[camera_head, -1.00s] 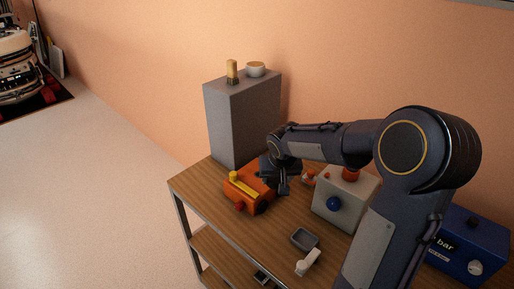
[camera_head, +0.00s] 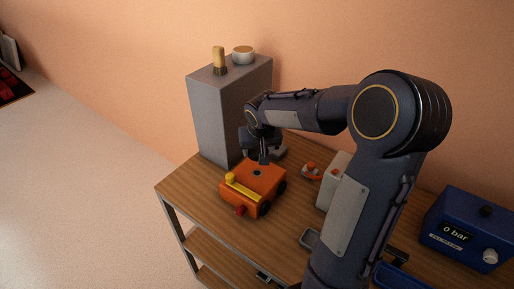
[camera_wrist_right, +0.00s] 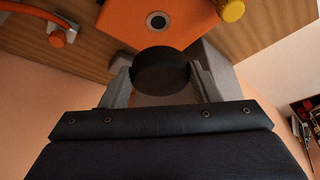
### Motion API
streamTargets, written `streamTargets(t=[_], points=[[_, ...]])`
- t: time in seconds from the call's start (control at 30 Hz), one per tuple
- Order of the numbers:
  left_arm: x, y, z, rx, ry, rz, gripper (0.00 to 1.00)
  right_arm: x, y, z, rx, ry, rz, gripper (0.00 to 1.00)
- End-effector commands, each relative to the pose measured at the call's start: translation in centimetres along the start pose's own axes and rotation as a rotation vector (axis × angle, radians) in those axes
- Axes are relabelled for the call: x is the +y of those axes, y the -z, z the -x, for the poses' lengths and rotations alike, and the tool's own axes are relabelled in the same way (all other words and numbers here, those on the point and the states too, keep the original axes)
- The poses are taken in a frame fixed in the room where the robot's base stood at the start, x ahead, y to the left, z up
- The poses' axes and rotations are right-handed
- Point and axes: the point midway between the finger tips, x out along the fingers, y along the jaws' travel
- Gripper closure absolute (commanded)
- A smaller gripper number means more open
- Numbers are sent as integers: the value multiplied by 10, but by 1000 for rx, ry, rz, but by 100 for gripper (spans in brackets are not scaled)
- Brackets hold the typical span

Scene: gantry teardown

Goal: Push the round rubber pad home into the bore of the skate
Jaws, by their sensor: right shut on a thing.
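The skate (camera_head: 252,186) is an orange block with a yellow bar and a red knob, standing on the wooden bench. Its bore (camera_head: 257,173) shows as a dark round hole in the top; in the right wrist view the bore (camera_wrist_right: 158,21) has a pale rim. My right gripper (camera_head: 264,161) is above the skate's far edge, near the bore. In the right wrist view it is shut on the round black rubber pad (camera_wrist_right: 160,70), held between both fingers. The pad is apart from the bore in that view. My left gripper is not in view.
A tall grey box (camera_head: 213,120) stands behind the skate, with a brush (camera_head: 219,61) and a bowl (camera_head: 243,55) on top. A pale box (camera_head: 334,180) and a blue "0 bar" unit (camera_head: 466,232) stand to the right. Bench space left of the skate is clear.

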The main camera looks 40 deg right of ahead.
Motion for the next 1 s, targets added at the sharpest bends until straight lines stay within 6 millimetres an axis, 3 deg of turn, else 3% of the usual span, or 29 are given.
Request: streamTargets(t=[0.17, 0.7, 1.0], points=[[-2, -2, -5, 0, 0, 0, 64, 0, -1, -1, 2, 1, 1, 72], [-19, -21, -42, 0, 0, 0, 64, 0, -20, -45, 1, 1, 1, 72], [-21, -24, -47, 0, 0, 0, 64, 0, -22, -52, 1, 1, 1, 72]])
